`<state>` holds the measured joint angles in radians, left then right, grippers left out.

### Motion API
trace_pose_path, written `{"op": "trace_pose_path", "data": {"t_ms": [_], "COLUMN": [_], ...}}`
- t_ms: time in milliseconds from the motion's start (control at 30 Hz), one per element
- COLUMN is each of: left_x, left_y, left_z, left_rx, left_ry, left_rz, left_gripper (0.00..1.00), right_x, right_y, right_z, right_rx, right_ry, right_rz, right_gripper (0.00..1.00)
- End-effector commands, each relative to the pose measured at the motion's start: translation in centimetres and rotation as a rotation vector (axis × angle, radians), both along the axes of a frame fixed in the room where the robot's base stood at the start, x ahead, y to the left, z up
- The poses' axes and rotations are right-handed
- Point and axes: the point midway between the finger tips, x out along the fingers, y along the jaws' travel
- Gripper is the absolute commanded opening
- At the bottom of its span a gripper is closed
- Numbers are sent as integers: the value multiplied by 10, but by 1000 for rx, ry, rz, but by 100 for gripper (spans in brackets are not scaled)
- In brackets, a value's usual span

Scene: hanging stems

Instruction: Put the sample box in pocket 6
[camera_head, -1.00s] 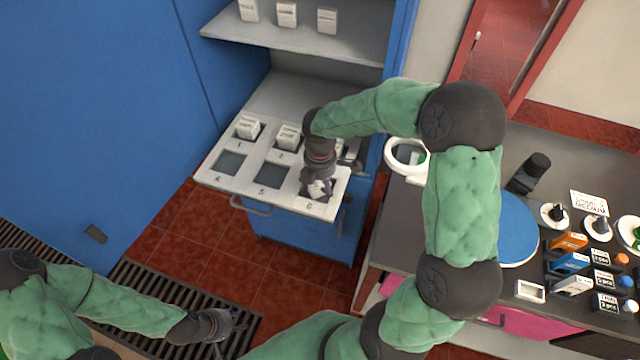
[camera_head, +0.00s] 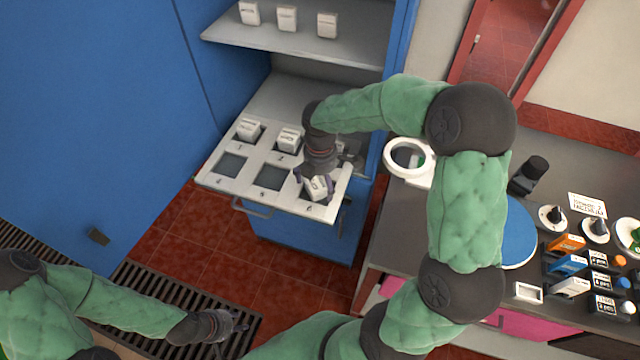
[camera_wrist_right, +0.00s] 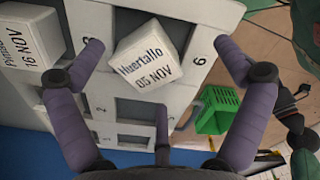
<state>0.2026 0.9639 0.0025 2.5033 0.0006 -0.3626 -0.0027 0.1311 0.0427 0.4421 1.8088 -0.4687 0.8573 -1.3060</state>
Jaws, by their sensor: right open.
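The white sample box (camera_head: 318,188), labelled "Huertallo 05 NOV" in the right wrist view (camera_wrist_right: 152,62), sits at pocket 6 of the white pocket tray (camera_head: 237,197). It is tilted and turned askew to the pocket's edges; how deep it sits I cannot tell. My right gripper (camera_head: 316,176) is just above it with purple fingers spread open to either side of the box, apart from it in the right wrist view (camera_wrist_right: 160,55). My left gripper (camera_head: 238,326) hangs low at the left, far from the tray; its fingers are too small to read.
White boxes stand in pocket 1 (camera_head: 248,130) and pocket 2 (camera_head: 288,139). Pockets 4 (camera_head: 230,165) and 5 (camera_head: 270,177) are empty. A shelf (camera_head: 300,40) with white boxes is above. A cluttered counter (camera_head: 460,300) stands at the right.

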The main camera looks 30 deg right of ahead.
Motion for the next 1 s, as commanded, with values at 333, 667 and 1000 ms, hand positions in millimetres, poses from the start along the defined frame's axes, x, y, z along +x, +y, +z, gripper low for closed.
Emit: {"op": "trace_pose_path", "data": {"t_ms": [333,667,1000], "left_x": [0,0,0], "left_y": [0,0,0], "left_z": [22,26,26], "left_rx": [0,0,0], "left_ry": [0,0,0], "left_rz": [0,0,0], "left_gripper": [40,40,40], "right_x": [1,0,0], "right_y": [1,1,1], "right_z": [70,91,90], "right_rx": [1,0,1], "right_ry": [-3,1,1], "right_rz": [0,0,0], "right_gripper": [100,100,100]}}
